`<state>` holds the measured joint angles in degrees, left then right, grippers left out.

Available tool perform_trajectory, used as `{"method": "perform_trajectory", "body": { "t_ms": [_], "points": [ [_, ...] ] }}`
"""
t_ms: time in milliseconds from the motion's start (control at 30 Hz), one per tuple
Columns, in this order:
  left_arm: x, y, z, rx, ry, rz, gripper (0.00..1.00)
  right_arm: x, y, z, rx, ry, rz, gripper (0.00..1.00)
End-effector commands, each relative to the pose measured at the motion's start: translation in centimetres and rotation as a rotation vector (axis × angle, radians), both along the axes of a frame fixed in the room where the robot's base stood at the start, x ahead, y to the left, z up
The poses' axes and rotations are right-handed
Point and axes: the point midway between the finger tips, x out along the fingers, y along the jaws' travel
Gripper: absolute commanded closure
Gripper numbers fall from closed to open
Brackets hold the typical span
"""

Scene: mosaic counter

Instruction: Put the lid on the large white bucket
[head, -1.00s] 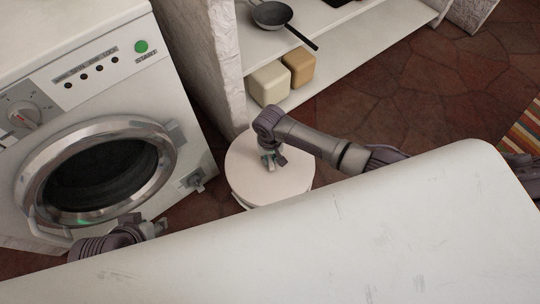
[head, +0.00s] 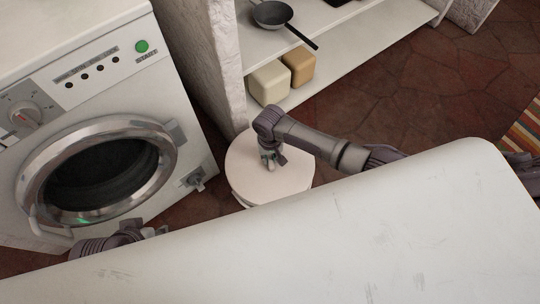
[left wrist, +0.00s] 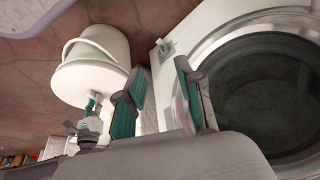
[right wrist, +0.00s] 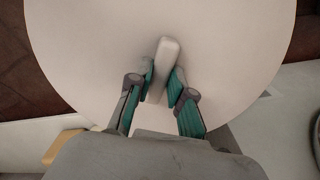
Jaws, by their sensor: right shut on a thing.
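The round white lid (head: 290,178) is over the large white bucket (head: 240,203) on the floor in the head view. My right gripper (head: 271,163) is above the lid. In the right wrist view my right gripper (right wrist: 163,82) is shut on the lid's white bar handle (right wrist: 168,55). The left wrist view shows the bucket (left wrist: 108,42), its carrying handle and the lid (left wrist: 80,82) at its rim; I cannot tell whether the lid is fully seated. My left gripper (left wrist: 162,98) is open and empty; in the head view its fingers are hidden.
A washing machine (head: 75,85) with a round door (head: 100,175) stands left of the bucket. Behind is a white shelf (head: 350,50) with a pan (head: 272,14) and two canisters, cream (head: 270,82) and tan (head: 299,66). Open tiled floor (head: 420,90) lies to the right.

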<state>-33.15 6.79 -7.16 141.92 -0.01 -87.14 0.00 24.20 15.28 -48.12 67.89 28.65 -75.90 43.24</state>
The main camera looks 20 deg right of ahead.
Motion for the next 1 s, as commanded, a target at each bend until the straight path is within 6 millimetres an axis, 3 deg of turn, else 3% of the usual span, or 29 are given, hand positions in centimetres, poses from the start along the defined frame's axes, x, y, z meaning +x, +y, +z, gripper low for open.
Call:
{"method": "perform_trajectory", "body": {
  "t_ms": [933,967,1000],
  "points": [
    [-1.1,0.5,0.0,0.015,0.056,0.004,0.64,0.0,0.0,-0.1,0.0,0.0,0.0,1.0],
    [-1.1,0.5,0.0,0.015,0.056,0.004,0.64,0.0,0.0,-0.1,0.0,0.0,0.0,0.77],
    [-1.1,0.5,0.0,0.015,0.056,0.004,0.64,0.0,0.0,-0.1,0.0,0.0,0.0,0.7]
  ]
}}
